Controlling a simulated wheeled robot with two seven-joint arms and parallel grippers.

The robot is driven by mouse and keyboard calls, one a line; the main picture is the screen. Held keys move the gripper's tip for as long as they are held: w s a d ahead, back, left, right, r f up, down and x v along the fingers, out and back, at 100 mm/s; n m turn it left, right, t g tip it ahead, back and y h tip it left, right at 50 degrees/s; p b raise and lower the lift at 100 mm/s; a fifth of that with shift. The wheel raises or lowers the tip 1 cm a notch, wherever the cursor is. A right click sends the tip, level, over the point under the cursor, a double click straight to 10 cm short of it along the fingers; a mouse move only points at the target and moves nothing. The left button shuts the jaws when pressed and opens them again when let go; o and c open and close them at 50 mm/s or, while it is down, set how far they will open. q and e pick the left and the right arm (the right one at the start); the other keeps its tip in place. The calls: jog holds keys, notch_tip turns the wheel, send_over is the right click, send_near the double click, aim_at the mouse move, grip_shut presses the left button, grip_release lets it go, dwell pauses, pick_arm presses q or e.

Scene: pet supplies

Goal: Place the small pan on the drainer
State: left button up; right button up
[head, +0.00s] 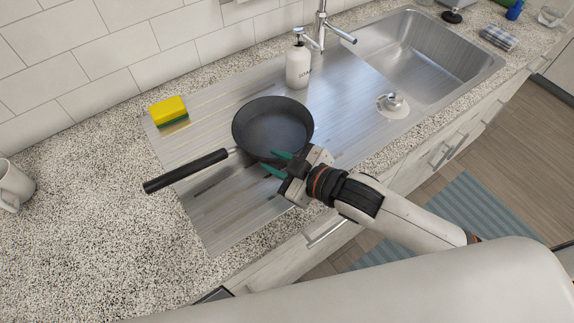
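The small pan (272,124) is dark with a long black handle (187,171) pointing left toward the front. It is upright over the ribbed metal drainer (225,222), left of the sink basin. Dark reflections of it show on the metal below the handle; I cannot tell whether its base touches the drainer. My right gripper (276,163) is at the pan's near rim, with one teal finger inside and one outside, and looks shut on the rim. The outer side of the rim there is partly hidden. My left gripper is not in view.
A yellow and green sponge (168,110) lies at the drainer's back left. A white soap bottle (298,64) and the tap (322,28) stand behind the pan. A mug (14,186) is at far left. The drainer's front left is clear.

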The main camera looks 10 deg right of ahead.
jog(key=shift+v, duration=1.6)
